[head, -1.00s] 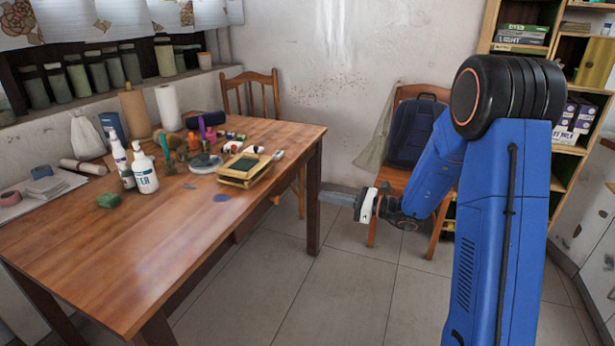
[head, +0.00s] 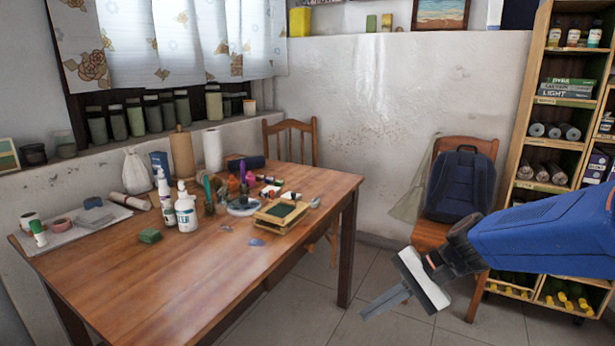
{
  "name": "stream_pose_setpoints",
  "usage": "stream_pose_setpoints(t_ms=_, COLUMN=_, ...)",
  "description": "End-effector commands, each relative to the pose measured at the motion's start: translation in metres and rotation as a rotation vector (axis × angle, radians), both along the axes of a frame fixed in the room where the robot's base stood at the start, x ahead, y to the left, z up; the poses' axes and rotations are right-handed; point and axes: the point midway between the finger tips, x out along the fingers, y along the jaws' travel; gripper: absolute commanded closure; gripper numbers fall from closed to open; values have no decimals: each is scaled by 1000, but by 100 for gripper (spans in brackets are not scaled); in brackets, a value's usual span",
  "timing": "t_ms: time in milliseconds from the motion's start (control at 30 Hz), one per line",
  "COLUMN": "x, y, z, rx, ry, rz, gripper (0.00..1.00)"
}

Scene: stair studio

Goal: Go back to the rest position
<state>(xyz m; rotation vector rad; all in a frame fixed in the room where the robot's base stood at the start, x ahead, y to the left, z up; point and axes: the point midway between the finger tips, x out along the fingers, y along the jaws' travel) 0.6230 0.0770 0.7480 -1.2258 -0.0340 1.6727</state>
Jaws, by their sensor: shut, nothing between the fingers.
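My gripper (head: 370,312) shows at the lower right of the head view, at the end of my blue arm. Its grey fingers are together and empty, pointing down and to the left. It is to the right of the wooden table (head: 150,255), apart from it, with the tiled floor behind it. It appears in front of the wooden chair that holds a dark backpack. No object is in the fingers.
A chair (head: 430,232) with a backpack (head: 461,185) stands by the wall. A filled shelf (head: 543,100) is at right.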

Motion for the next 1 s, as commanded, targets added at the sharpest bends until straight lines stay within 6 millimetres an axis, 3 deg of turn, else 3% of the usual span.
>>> stream_pose_setpoints(t_ms=200, x=-48, y=-27, z=-2, rx=-218, ry=-166, rz=153, gripper=100)
stream_pose_setpoints(t_ms=500, x=-95, y=-77, z=-2, rx=-524, ry=-389, rz=347, gripper=100)
stream_pose_setpoints(t_ms=800, x=-125, y=-127, z=8, rx=-816, ry=-584, rz=513, gripper=100)
stream_pose_setpoints(t_ms=1000, x=-132, y=-144, z=13, rx=-916, ry=-644, rz=566, gripper=100)
